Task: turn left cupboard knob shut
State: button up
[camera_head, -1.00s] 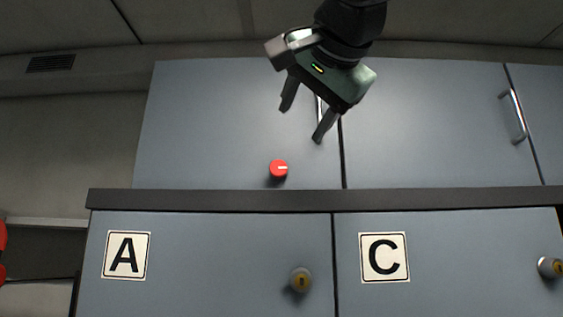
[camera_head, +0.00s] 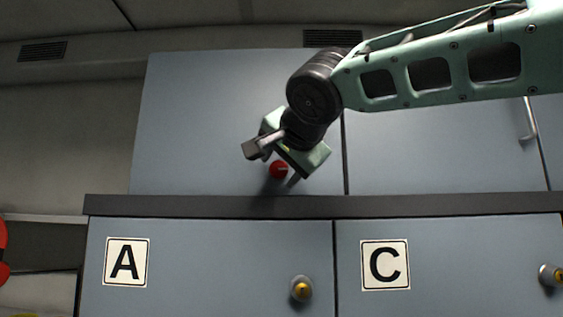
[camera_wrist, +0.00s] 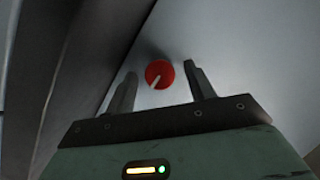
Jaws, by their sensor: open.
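The red knob (camera_head: 279,169) sits low on the left upper cupboard door (camera_head: 205,120). Its white mark points to the right in the head view. In the wrist view the knob (camera_wrist: 159,74) lies beyond and between my two fingertips, with its white mark pointing down and left. My gripper (camera_head: 278,172) is open in front of the door, tilted, with a finger on each side of the knob as seen. It also shows in the wrist view (camera_wrist: 161,83). I cannot tell whether a finger touches the knob.
A dark ledge (camera_head: 210,206) runs just below the knob. Beneath it are lower doors with an A label (camera_head: 126,262) and a C label (camera_head: 385,264), each with a round lock (camera_head: 301,289). A metal handle (camera_head: 529,120) is on the right upper door.

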jog(key=c, duration=1)
jog(key=shift+o, duration=0.2)
jog(key=n+h, duration=0.1)
jog(key=n+h+p, duration=0.1)
jog(key=n, duration=0.1)
jog(key=shift+a+r+g, duration=0.15)
jog(key=shift+a+g, duration=0.05)
jog(key=shift+g, duration=0.2)
jog(key=n+h+p, duration=0.1)
jog(key=n+h, duration=0.1)
jog(key=n, duration=0.1)
jog(key=shift+a+r, duration=0.1)
jog(key=shift+a, duration=0.05)
jog(key=n+h+p, duration=0.1)
jog(key=n+h, duration=0.1)
jog(key=n, duration=0.1)
jog(key=shift+a+h, duration=0.15)
jog(key=shift+h, duration=0.15)
jog(key=shift+f+n+h+p, duration=0.15)
jog(key=shift+n+h, duration=0.25)
jog(key=shift+n, duration=0.45)
jog(key=shift+f+n+h+p, duration=0.1)
jog(key=shift+n+h+p, duration=0.25)
jog(key=shift+n, duration=0.5)
jog(key=shift+t, duration=0.3)
